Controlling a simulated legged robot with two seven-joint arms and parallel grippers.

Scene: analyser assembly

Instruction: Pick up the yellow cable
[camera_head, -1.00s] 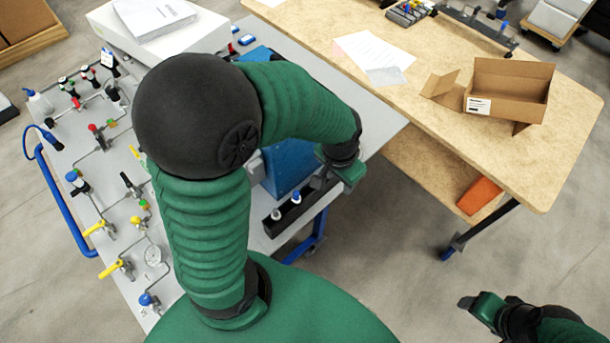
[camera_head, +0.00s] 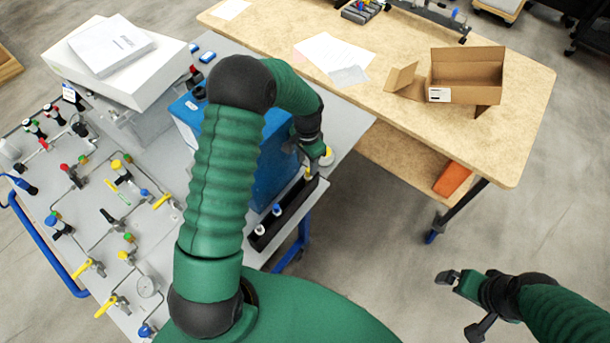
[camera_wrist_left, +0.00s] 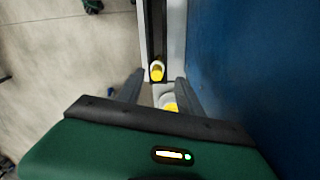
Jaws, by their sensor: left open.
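My left gripper (camera_head: 311,168) is open above the far end of a narrow black rack (camera_head: 290,215) beside a blue box. In the left wrist view, its two fingers (camera_wrist_left: 158,88) are apart. A white piece with a yellow top (camera_wrist_left: 157,72) shows between and beyond the fingertips. A second yellow-topped piece (camera_wrist_left: 170,107) is nearer, partly hidden by my gripper body. In the head view, yellow shows at the rack's far end (camera_head: 308,173) and just right of the gripper (camera_head: 327,156). I cannot tell which is the yellow cable. My right gripper (camera_head: 463,303) is open and empty over the floor.
The blue box (camera_head: 272,165) stands close along the rack. A grey bench (camera_head: 95,225) carries valves, pipes and a gauge. A white device (camera_head: 115,65) stands at its back. A wooden table (camera_head: 400,115) with an open cardboard box (camera_head: 465,80) is right.

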